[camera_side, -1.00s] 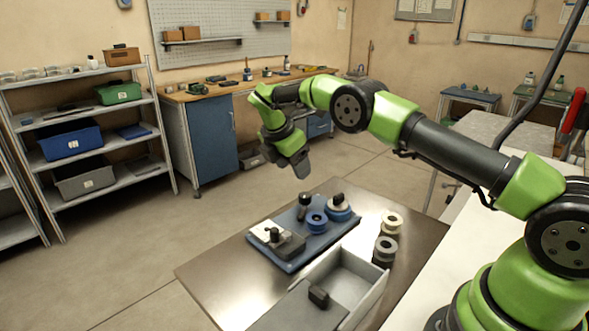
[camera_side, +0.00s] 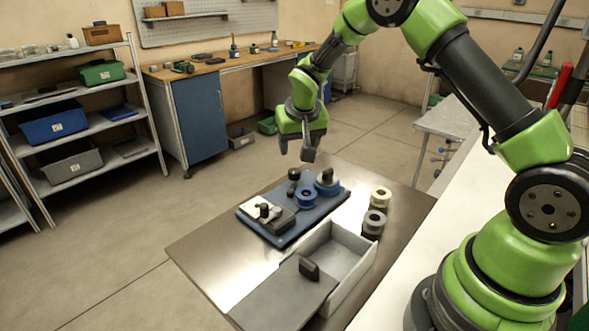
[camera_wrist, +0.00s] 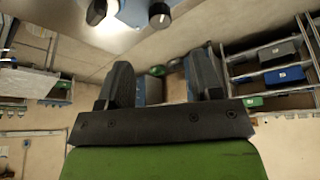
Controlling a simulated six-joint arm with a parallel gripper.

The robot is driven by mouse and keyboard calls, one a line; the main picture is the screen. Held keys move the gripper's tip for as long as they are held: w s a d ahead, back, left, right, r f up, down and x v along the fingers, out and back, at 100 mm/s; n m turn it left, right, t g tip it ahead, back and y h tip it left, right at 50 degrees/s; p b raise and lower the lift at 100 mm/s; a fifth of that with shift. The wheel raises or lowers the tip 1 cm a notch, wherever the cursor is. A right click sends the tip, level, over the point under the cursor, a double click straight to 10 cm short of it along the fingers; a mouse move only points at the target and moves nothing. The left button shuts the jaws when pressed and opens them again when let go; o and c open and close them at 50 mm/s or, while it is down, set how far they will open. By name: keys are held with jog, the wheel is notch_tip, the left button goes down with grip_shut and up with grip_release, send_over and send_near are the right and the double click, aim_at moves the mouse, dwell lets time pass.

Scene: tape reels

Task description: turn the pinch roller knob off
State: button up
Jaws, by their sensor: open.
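A blue base plate (camera_side: 283,239) on the metal table carries the tape mechanism. A black upright knob (camera_side: 293,174) stands at its back-left, beside a blue reel (camera_side: 306,198). A second blue reel with a black knob on top (camera_side: 327,178) is at the back right. A grey-and-white block with a small black knob (camera_side: 264,210) is at the front left. I cannot tell which is the pinch roller knob. My gripper (camera_side: 297,152) is open and empty, above and behind the plate. In the wrist view, a black knob with a pale mark (camera_wrist: 160,16) shows at the top edge, beyond the open fingers.
A grey open box (camera_side: 345,257) with a partly drawn lid and black handle (camera_side: 309,268) stands in front of the plate. The table's left front is clear.

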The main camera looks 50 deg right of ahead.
aim_at(294, 171)
jog(key=shift+m, duration=0.3)
jog(key=x, duration=1)
jog(key=c, duration=0.9)
